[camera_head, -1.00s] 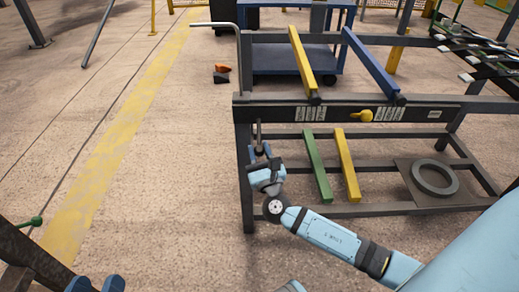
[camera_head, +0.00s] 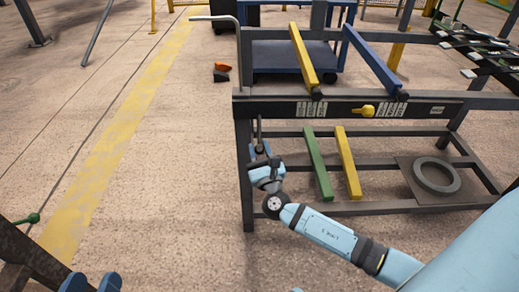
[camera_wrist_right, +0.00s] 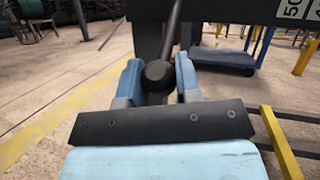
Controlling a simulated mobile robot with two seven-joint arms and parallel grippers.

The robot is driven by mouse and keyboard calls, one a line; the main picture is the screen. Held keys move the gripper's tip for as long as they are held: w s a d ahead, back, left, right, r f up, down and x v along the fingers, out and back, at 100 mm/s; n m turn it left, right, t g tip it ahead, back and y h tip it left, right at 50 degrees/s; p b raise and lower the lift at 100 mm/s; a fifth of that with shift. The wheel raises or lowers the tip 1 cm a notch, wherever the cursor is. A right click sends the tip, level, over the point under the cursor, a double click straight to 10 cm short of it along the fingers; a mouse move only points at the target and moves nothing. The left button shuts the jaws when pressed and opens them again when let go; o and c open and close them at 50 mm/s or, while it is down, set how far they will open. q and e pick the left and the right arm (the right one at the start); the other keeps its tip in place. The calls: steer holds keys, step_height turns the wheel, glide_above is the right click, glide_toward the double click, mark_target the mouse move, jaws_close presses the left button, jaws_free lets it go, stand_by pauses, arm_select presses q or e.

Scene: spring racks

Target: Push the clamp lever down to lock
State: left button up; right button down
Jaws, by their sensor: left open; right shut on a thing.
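The clamp lever is a dark rod (camera_head: 259,129) at the left end of the dark rack, below its front beam. My right gripper (camera_head: 260,151) is around the lever's lower end. In the right wrist view, the lever's round black knob (camera_wrist_right: 158,74) sits between the two blue fingers, which are shut on it. The rod rises from the knob towards the beam, tilted slightly right at its top. The lever's upper joint is hidden by the beam. My left gripper (camera_head: 92,284) is at the bottom left edge, open and empty, with only its blue fingertips in view.
The rack's front beam (camera_head: 435,109) carries labels and a yellow pointer (camera_head: 363,111). Yellow and blue bars lie across the top; green and yellow bars lean below, beside a dark ring (camera_head: 433,178). A blue cart (camera_head: 290,57) stands behind.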

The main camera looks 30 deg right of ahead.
arm_select(q)
steer(key=shift+f, duration=0.1)
arm_select(e)
steer(key=c, duration=0.8)
jaws_free()
arm_select(q)
steer(key=shift+s+r+n+t+p, duration=0.1)
steer(key=shift+r+n+t+p, duration=0.25)
steer(key=shift+r+p, duration=0.9)
arm_select(e)
steer(key=shift+v, duration=6.9)
steer(key=shift+c, duration=0.3)
